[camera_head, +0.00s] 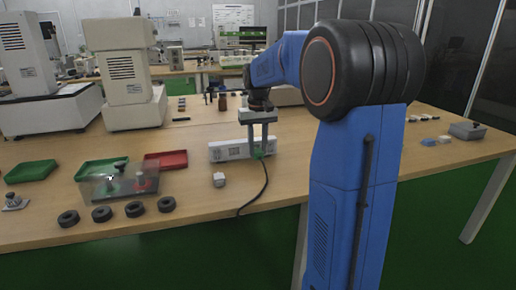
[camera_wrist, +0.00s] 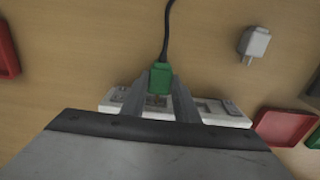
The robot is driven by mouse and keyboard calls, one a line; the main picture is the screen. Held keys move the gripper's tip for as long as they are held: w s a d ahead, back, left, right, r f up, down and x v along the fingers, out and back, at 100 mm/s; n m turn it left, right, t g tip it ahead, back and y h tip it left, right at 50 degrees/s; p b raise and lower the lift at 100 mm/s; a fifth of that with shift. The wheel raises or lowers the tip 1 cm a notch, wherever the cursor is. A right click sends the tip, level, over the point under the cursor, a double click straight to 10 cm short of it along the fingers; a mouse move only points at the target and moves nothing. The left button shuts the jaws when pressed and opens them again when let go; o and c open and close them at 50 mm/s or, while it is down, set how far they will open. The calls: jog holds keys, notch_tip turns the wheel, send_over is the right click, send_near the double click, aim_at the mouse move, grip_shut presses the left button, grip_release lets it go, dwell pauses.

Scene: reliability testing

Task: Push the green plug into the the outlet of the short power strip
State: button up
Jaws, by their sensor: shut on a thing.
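The green plug (camera_head: 258,154) is between the fingers of my gripper (camera_head: 258,145), with a black cord trailing from it toward the table's front edge. In the wrist view the green plug (camera_wrist: 160,77) is held between both fingertips of my gripper (camera_wrist: 160,88), its prongs side facing the strip. The short white power strip (camera_head: 229,150) lies behind the plug on the table. In the wrist view the strip (camera_wrist: 222,110) is partly hidden by my gripper. The plug overlaps the strip in both views; I cannot tell whether its prongs are in an outlet.
A white plug-like adapter (camera_head: 219,180) lies in front of the strip. To the left are a clear bin (camera_head: 118,187), a red tray (camera_head: 166,160), green trays (camera_head: 31,171) and several black rings (camera_head: 102,214). A grey box (camera_head: 467,131) stands far right.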

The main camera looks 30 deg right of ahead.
aim_at(255, 143)
jog(key=shift+w+d, duration=0.25)
jog(key=shift+w, duration=0.5)
jog(key=shift+w+d, duration=0.2)
jog(key=shift+w, duration=0.5)
dwell(2.5)
jog(key=o, duration=1.2)
notch_tip(255, 143, up, 17)
jog(key=shift+r, duration=0.2)
jog(key=shift+s+a, duration=0.1)
